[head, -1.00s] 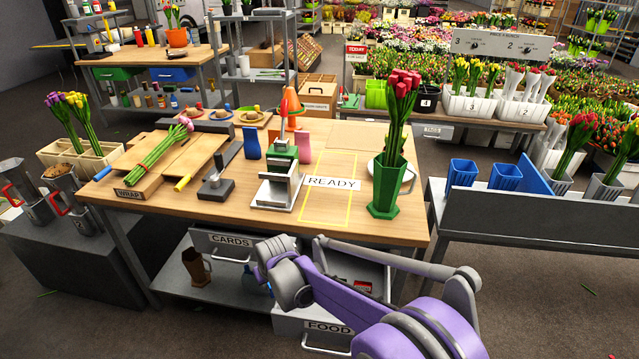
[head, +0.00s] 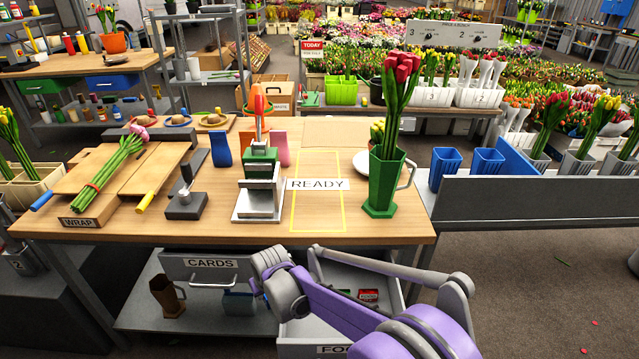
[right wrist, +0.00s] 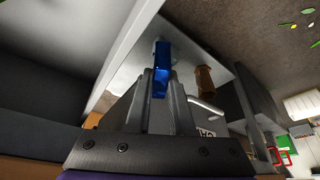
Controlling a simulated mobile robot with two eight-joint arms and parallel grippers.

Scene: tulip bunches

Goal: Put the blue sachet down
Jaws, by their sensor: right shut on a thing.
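In the right wrist view my right gripper (right wrist: 160,88) is shut on the blue sachet (right wrist: 161,78), which sticks up between the two grey fingers. The sachet is clear of the table. In the head view my right arm reaches in from the lower right, in front of the table. Its fingers and the sachet cannot be made out there. My left gripper is not in view.
The wooden table (head: 385,229) has a yellow-outlined READY area (head: 318,212), with a green tulip jug (head: 382,185) to its right. Below are the CARDS drawer (head: 212,270), an open drawer (head: 392,290) with small packets, and a brown jug (head: 167,297) on the shelf.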

